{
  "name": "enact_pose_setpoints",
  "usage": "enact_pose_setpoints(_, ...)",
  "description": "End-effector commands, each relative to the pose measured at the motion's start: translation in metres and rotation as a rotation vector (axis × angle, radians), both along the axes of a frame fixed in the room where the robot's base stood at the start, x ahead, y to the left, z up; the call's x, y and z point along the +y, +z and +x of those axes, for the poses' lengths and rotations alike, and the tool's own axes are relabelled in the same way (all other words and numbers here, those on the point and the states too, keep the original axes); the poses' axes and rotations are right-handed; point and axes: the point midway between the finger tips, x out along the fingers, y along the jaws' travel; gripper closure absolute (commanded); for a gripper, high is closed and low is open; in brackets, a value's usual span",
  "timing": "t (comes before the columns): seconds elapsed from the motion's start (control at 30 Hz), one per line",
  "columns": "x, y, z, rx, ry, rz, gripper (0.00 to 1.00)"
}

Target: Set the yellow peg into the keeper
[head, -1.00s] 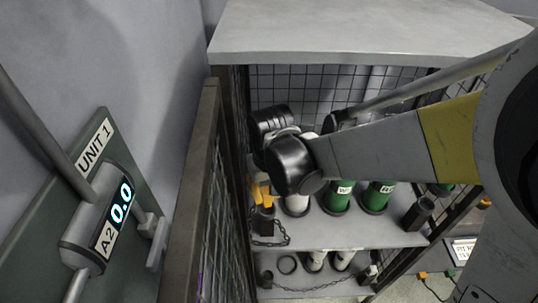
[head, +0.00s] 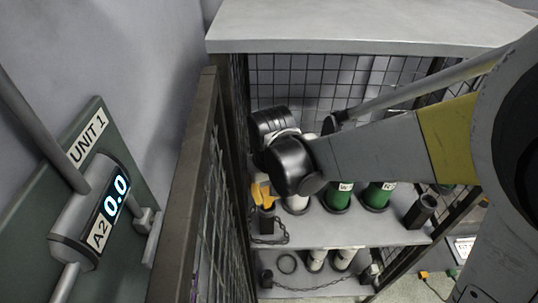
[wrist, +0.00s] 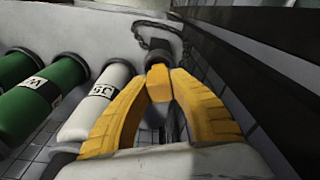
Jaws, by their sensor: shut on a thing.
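The yellow peg (wrist: 158,79) appears as a small yellow piece between the tips, close in colour to the fingers and mostly hidden. A dark block (wrist: 157,60), likely the keeper, is just beyond the tips; I cannot tell whether the peg touches or enters it. In the head view, my gripper (head: 262,195) points down over the shelf, just above the dark block (head: 266,225). The peg cannot be made out there.
A white cylinder (wrist: 98,100) and green cylinders (wrist: 42,90) stand beside my gripper. A chain (head: 284,236) hangs by the block. A mesh cage door (head: 205,190) is at left, a shelf top (head: 370,30) above, and a dark open tube (head: 421,210) at right.

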Motion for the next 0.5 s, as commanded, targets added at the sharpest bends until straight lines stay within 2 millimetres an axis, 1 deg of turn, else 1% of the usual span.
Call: enact_pose_setpoints(0.5, 0.000, -0.020, 0.000, 0.000, 0.000, 0.000, 1.00)
